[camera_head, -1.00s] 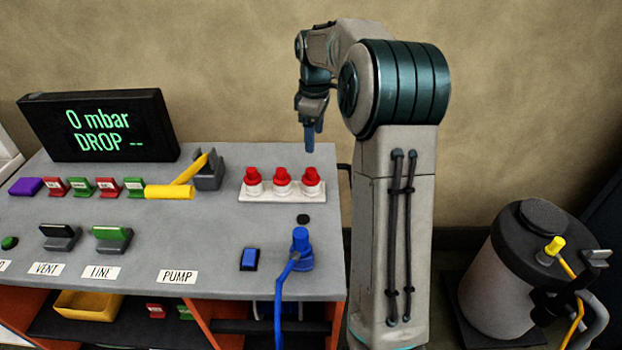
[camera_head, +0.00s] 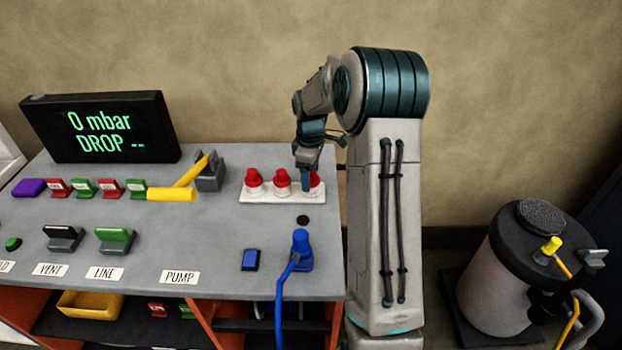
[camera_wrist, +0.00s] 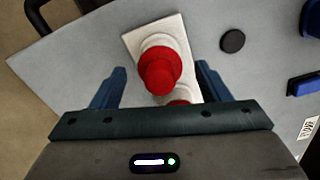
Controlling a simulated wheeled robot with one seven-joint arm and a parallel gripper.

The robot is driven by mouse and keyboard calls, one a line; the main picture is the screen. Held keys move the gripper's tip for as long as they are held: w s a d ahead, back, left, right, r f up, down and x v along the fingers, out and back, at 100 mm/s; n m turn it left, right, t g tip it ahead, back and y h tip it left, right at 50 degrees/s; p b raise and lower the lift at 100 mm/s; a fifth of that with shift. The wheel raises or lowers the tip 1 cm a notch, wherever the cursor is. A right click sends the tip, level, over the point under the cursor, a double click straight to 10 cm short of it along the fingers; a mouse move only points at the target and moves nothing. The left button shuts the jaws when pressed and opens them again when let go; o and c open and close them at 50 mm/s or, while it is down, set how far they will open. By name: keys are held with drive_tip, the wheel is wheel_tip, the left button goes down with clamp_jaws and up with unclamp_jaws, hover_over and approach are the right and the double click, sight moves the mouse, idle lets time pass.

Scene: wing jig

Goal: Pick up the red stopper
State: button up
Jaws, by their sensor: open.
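Three red stoppers with white bases stand in a row on a white rack (camera_head: 290,197) at the bench's back right. The left one (camera_head: 253,177) and middle one (camera_head: 281,178) are clear in the head view. The right one (camera_head: 316,180) is partly hidden behind my gripper (camera_head: 305,184). In the wrist view, a red stopper (camera_wrist: 160,72) stands between the two blue fingers of my open gripper (camera_wrist: 155,85). Another red stopper, partly covered by the gripper body, shows just below it.
A black disc (camera_head: 303,220) lies flat in front of the rack. A blue connector with a hose (camera_head: 301,250) and a blue switch (camera_head: 251,259) are nearer the front. A yellow lever (camera_head: 172,194) is left of the rack. The grey bench between is clear.

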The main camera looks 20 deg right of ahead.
drive_tip(key=c, duration=1.1)
drive_tip(key=shift+o, duration=0.2)
drive_tip(key=shift+r, duration=0.15)
drive_tip(key=shift+r, duration=0.6)
wheel_tip(320, 180, up, 3)
drive_tip(key=shift+s+d+f+b, duration=0.1)
drive_tip(key=shift+b, duration=0.5)
drive_tip(key=s+d+r, duration=0.6)
drive_tip(key=s+r, duration=0.3)
drive_tip(key=shift+d+r+p, duration=0.3)
drive_tip(key=shift+r+p, duration=0.1)
drive_tip(key=shift+s, duration=0.1)
